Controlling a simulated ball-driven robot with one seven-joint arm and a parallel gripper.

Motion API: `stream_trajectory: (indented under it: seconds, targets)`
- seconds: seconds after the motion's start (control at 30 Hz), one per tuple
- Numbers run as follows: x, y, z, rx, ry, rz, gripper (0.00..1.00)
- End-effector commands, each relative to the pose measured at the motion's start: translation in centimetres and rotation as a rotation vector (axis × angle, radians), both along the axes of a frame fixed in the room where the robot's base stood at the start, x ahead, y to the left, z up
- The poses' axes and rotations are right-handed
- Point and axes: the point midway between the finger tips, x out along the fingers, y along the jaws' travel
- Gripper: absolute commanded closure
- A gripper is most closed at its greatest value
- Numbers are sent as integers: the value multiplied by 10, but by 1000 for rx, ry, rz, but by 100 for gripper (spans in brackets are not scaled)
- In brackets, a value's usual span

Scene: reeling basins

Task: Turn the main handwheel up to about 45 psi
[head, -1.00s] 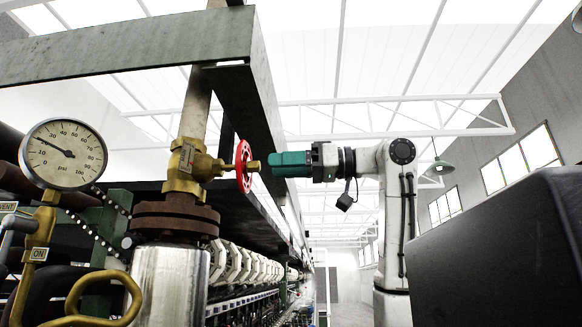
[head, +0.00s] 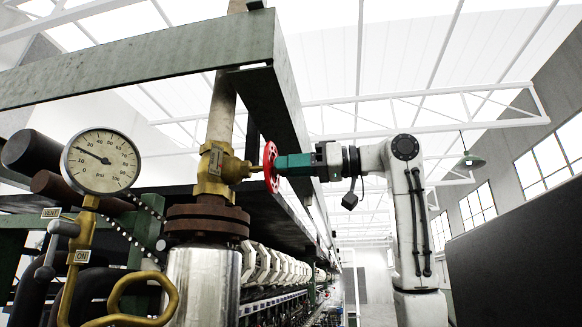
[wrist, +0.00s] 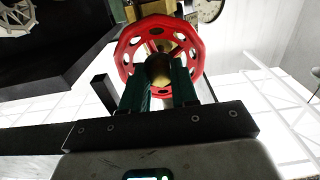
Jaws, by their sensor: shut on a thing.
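The red main handwheel (head: 270,167) stands edge-on at the right of the brass valve (head: 215,170) in the head view. In the wrist view the handwheel (wrist: 188,28) faces me, with a brass hub at its centre. My gripper (head: 282,165) reaches it from the right. In the wrist view my gripper (wrist: 160,78) has its green fingers on either side of the hub, shut on the handwheel there. The pressure gauge (head: 101,163) shows its needle pointing up-left, roughly 20 to 25 psi; the exact value is too small to tell.
A green steel beam (head: 130,72) runs above the valve. A curled brass pipe (head: 140,300) and a VENT lever (head: 62,230) stand at lower left. A large dark box (head: 520,240) fills the lower right. A row of white wheels recedes behind the valve.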

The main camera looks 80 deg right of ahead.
Motion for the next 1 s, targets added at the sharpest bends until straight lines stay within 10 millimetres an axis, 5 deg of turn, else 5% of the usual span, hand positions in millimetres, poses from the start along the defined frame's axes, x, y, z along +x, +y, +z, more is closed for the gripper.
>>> stream_trajectory:
  seconds: [0.17, 0.37, 1.0]
  targets:
    - [0, -1, 0, 1, 0, -1, 99]
    - [0, -1, 2, -71, -6, 0, 100]
    - [0, -1, 0, -891, -70, -1, 100]
